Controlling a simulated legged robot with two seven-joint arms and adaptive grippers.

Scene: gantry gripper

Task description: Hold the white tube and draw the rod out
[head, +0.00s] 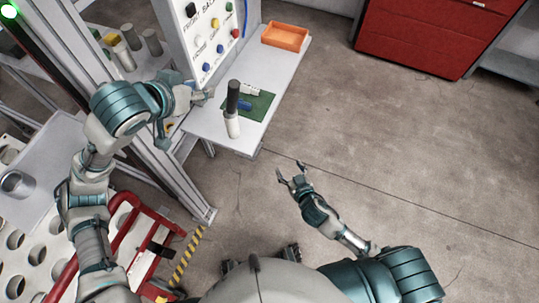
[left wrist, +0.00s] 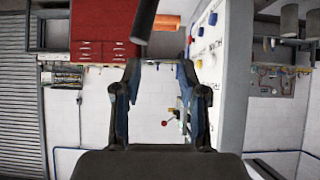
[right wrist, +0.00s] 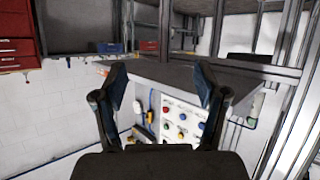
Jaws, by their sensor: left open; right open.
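The white tube (head: 232,125) stands upright on the small table, at the near edge of the green mat. The dark rod (head: 233,95) sticks up out of its top. My left gripper (head: 207,95) is open and empty, to the left of the rod and apart from it. A dark cylinder that looks like the rod (left wrist: 145,18) shows at the top edge of the left wrist view, beyond the open fingers (left wrist: 159,75). My right gripper (head: 290,175) is open and empty, off the table to the lower right of the tube; its fingers (right wrist: 157,82) show nothing between them.
The table (head: 205,125) holds a green mat (head: 262,104) with a blue item and a white block, and an orange bin (head: 285,36) at its far end. A button panel (head: 207,35) rises along its left side. Open floor lies to the right.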

